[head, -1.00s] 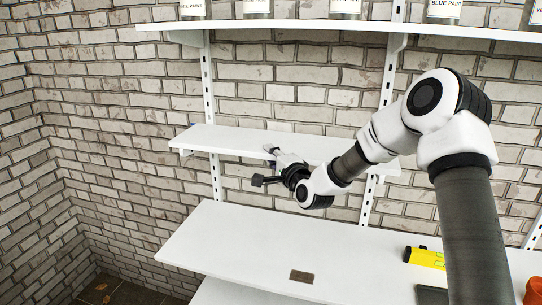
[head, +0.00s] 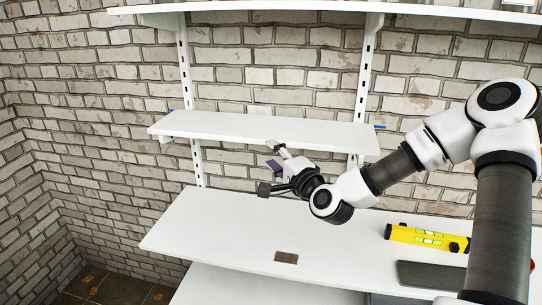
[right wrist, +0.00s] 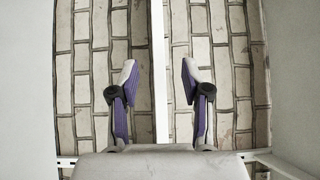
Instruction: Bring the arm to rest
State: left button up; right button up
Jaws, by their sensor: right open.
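My right gripper (head: 269,178) is open and empty at the end of my white and grey right arm, which comes in from the right of the head view. It is in front of the wall unit, just below the front edge of the short middle shelf (head: 230,127) and above the long lower shelf (head: 215,225). In the right wrist view its two fingers (right wrist: 158,88) stand wide apart, with only brick wall and a white upright between them. My left gripper is not in view.
A yellow level (head: 410,235) and a dark grey flat item (head: 415,274) lie at the right on the lower shelf, partly behind my arm. A small brown plate (head: 286,257) lies near its front edge. The middle shelf is bare. Brick wall (head: 85,130) stands behind and left.

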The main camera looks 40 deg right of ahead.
jog(key=shift+s+a, duration=0.1)
jog(key=s+a+f+n+g+y, duration=0.1)
jog(key=s+a+f+n+g, duration=0.2)
jog(key=f, duration=0.7)
jog(key=s+a+f+n+g+y, duration=0.1)
jog(key=s+a+f+n+g, duration=0.2)
jog(key=f, duration=0.6)
jog(key=s+a+f+n+g+y, duration=0.15)
jog(key=a+f, duration=0.35)
jog(key=f, duration=0.5)
jog(key=s+a+f+n+g, duration=0.2)
jog(key=s+f+n+g, duration=0.1)
jog(key=s, duration=0.4)
jog(key=s+a+f+n+g+h, duration=0.1)
jog(key=s+a+f+n+g, duration=0.1)
jog(key=s+f+n+g, duration=0.2)
jog(key=s+a+f+n+g, duration=0.2)
jog(key=s+f, duration=0.5)
jog(key=s, duration=0.5)
jog(key=shift+s+n+g, duration=0.25)
jog(key=shift+n+g, duration=0.5)
jog(key=shift+n, duration=0.5)
jog(key=shift+w, duration=0.1)
